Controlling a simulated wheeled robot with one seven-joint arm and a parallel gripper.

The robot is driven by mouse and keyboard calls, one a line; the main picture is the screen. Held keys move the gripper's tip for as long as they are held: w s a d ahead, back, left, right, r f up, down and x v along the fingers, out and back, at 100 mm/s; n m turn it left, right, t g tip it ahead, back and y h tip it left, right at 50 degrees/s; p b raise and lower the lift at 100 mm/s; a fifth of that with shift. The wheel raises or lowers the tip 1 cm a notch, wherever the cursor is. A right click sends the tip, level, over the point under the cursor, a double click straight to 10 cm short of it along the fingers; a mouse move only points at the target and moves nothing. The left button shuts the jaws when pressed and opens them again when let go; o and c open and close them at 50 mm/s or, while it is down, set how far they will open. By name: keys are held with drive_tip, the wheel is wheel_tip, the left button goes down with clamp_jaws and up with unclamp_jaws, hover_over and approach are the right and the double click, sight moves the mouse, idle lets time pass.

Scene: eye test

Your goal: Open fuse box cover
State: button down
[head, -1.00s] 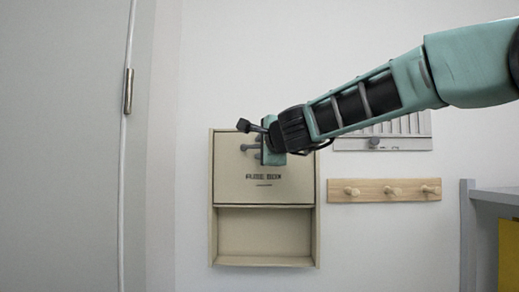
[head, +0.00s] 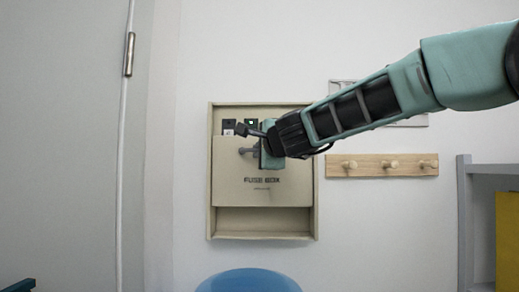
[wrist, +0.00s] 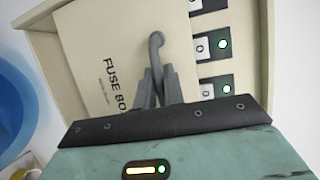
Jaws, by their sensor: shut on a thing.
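The beige fuse box (head: 214,185) hangs on the wall in the middle of the head view. Its cover (head: 240,190), lettered "FUSE BOX", sits partway down the frame, with a dark strip of switches (head: 228,127) showing above it. My gripper (head: 251,141) is at the upper part of the cover. In the wrist view its fingers (wrist: 157,88) are shut on the cover's grey hooked handle (wrist: 156,42). The arm hides the box's upper right part.
A wooden peg rack (head: 367,171) is on the wall right of the box. A grey shelf (head: 464,225) with a yellow panel (head: 508,240) stands at the right edge. A blue round object (head: 248,281) is below the box. A grey door (head: 60,140) is at left.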

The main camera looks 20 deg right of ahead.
sight(254, 182)
wheel_tip(254, 182, down, 8)
drive_tip(key=b, duration=0.6)
drive_tip(key=shift+f, duration=0.1)
drive_tip(key=c, duration=1.5)
unclamp_jaws()
drive_tip(key=shift+s, duration=0.1)
